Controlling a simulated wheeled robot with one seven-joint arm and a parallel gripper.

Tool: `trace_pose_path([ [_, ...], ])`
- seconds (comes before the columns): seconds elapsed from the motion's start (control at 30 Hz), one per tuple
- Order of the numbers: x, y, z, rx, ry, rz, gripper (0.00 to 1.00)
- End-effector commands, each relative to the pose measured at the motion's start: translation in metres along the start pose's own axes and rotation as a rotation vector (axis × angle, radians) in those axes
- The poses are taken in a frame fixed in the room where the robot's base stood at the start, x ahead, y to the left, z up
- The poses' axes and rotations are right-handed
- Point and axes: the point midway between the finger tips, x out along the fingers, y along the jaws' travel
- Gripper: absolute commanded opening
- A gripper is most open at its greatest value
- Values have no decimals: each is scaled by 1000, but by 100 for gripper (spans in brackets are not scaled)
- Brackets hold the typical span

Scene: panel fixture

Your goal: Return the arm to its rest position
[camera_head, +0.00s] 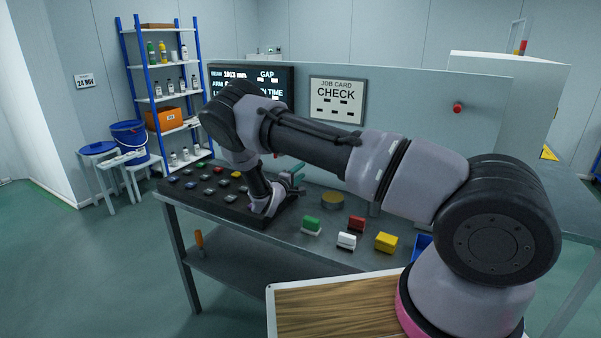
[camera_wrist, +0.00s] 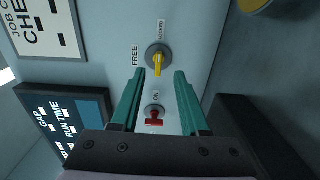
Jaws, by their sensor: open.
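My arm (camera_head: 315,146) stretches left from my base across the grey bench. My gripper (camera_head: 293,172) hangs over the bench near the upright panel, partly hidden by my wrist in the head view. In the wrist view its two teal fingers (camera_wrist: 160,74) are apart with nothing between them. Past the fingertips, a yellow-handled rotary switch (camera_wrist: 157,60) is on the panel, by the labels FREE and LOCKED. A red switch (camera_wrist: 154,117) labelled ON shows between the fingers. I cannot tell whether a finger touches the panel.
A black board of several buttons (camera_head: 205,190) lies on the bench's left. Green (camera_head: 312,225), white (camera_head: 346,241), red (camera_head: 356,224) and yellow (camera_head: 386,242) blocks stand at the front. A screen (camera_head: 280,79) and job card (camera_head: 337,100) are behind my arm.

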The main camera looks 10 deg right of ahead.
Motion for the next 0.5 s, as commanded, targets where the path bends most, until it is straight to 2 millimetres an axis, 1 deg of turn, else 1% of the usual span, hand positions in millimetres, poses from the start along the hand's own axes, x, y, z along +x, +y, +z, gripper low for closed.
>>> trace_pose_path([
  [0.07, 2, 3, 2, 5, -11, -3, 45],
  [0.13, 6, 14, 9, 21, -44, -14, 45],
  [0.17, 8, 20, 14, 31, -68, -23, 45],
  [0.23, 15, 40, 30, 66, -143, -53, 45],
  [0.27, 17, 50, 39, 85, -183, -71, 45],
  [0.3, 21, 64, 53, 112, -240, -97, 45],
  [0.37, 24, 86, 75, 157, -328, -145, 45],
  [0.4, 24, 99, 90, 185, -383, -180, 45],
  [0.47, 23, 118, 112, 231, -462, -234, 45],
  [0.5, 20, 130, 125, 261, -510, -272, 45],
])
